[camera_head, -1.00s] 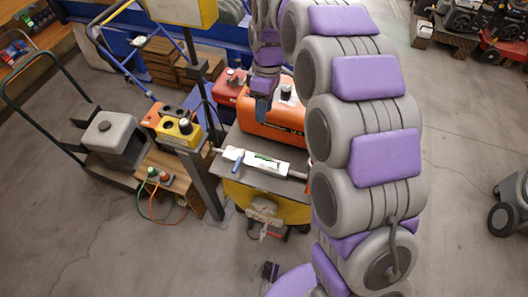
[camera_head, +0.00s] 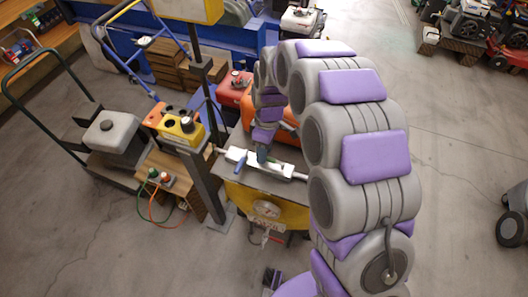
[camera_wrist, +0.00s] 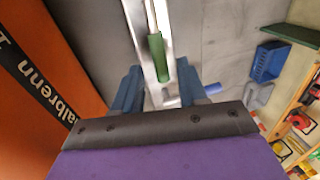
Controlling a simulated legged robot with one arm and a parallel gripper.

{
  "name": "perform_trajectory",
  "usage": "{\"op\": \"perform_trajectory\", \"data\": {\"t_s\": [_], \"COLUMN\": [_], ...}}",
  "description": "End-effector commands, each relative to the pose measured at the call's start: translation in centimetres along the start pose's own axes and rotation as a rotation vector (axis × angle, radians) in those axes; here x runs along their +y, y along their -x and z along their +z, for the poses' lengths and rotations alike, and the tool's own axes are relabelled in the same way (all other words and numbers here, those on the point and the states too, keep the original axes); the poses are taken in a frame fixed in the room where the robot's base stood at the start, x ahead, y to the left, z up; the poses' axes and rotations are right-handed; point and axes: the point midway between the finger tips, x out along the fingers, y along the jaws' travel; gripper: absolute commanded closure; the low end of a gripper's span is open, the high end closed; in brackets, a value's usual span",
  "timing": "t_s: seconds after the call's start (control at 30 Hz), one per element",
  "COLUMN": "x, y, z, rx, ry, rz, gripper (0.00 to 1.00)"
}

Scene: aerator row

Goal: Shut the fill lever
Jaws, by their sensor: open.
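A white valve body (camera_head: 285,171) with a pipe through it lies across the grey top of a yellow-sided stand. A blue lever (camera_head: 239,163) sticks out toward the front at its left part. A green-handled lever (camera_wrist: 157,57) lies along the white body in the wrist view. Which lever is the fill lever, I cannot tell from any label. My gripper (camera_wrist: 158,88) is open, with its two blue fingers on either side of the white body and the near end of the green handle. In the head view my gripper (camera_head: 262,157) is down at the body; contact cannot be made out.
An orange case (camera_wrist: 40,70) stands close on the left in the wrist view. A grey post (camera_head: 203,175) and a wooden block with a yellow control box (camera_head: 180,131) stand left of the stand. The floor (camera_head: 450,200) to the right is largely clear.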

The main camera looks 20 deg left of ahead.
Motion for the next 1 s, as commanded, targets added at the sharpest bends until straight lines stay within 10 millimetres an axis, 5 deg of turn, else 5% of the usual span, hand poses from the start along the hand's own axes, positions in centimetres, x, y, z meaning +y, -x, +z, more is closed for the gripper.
{"op": "perform_trajectory", "data": {"t_s": [0.37,0.8,1.0], "x": [-0.02,0.0,0.06], "y": [-0.58,-0.58,-0.57], "z": [0.01,0.02,0.02], "rx": [0.0,0.0,0.0], "ry": [0.0,0.0,0.0], "rz": [0.0,-0.001,0.0], "gripper": [0.58,0.99,1.0]}}
